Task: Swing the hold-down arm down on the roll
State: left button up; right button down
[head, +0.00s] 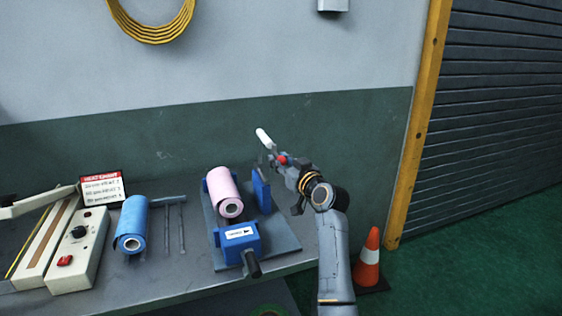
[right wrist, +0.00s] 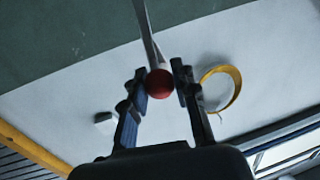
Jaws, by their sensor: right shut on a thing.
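The hold-down arm, a grey bar (right wrist: 146,28), is raised, with a white roller (head: 263,138) at its upper end, well above the pink roll (head: 221,190). Its red knob (head: 282,159) also shows in the right wrist view (right wrist: 159,83). My right gripper (head: 279,161) is shut on the red knob, a finger on each side of it. The pink roll lies in the blue stand (head: 240,243) on the bench, below and left of my gripper. The arm's pivot is hard to make out near the blue bracket (head: 262,188). My left gripper is not in view.
On the bench (head: 160,286) stand a blue roll (head: 131,222), thin metal rods (head: 181,226), a heat sealer (head: 80,245) and a small sign (head: 102,187). A traffic cone (head: 368,258) stands on the floor at right. The air above the pink roll is clear.

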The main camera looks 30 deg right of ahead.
jog(key=shift+a, duration=0.1)
jog(key=w+a+f+n+g+h+p, duration=0.2)
jog(key=a+f+n+p, duration=0.5)
jog(key=a+n, duration=0.5)
jog(key=shift+w+f+n+p, duration=0.15)
jog(key=shift+w+n+p, duration=0.35)
jog(key=shift+n, duration=1.4)
